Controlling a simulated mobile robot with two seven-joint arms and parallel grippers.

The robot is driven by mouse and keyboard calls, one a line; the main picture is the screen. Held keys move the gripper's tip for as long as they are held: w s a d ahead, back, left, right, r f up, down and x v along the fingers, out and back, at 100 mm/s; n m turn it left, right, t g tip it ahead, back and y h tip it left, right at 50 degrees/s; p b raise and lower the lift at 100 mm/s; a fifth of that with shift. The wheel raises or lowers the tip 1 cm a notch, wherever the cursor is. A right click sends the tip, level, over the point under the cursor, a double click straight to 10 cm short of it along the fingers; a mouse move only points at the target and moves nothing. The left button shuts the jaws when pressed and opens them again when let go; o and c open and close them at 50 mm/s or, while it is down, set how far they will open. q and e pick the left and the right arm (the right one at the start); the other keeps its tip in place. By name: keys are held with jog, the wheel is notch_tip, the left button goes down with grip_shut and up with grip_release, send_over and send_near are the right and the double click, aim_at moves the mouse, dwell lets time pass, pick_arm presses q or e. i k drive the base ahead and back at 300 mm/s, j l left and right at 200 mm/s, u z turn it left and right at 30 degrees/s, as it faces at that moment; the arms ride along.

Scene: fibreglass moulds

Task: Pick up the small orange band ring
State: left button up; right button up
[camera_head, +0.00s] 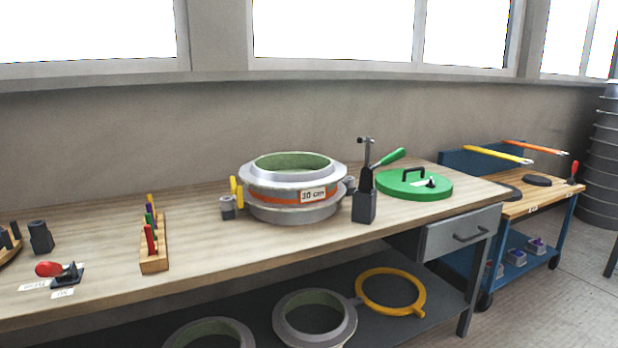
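A yellow-orange ring (388,309) with a small tab lies flat on the lower shelf under the workbench, right of centre. An orange band (270,196) also runs around the middle of the round grey mould (292,212) on the bench top. The band carries a white label reading "30 cm". I cannot tell from this view which of the two is the small band ring. Neither of my grippers is in view.
Grey-green mould rings (315,336) lie on the lower shelf (445,302) left of the yellow-orange ring. A lever clamp (364,205) and green lid (414,190) stand right of the mould. A wooden rack (155,264) is at left. A blue cart (566,232) stands at right.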

aim_at(318, 184)
jog(key=i+l, duration=0.25)
jog(key=i+l+u, duration=0.45)
jog(key=i+l, duration=0.15)
jog(key=l, duration=0.1)
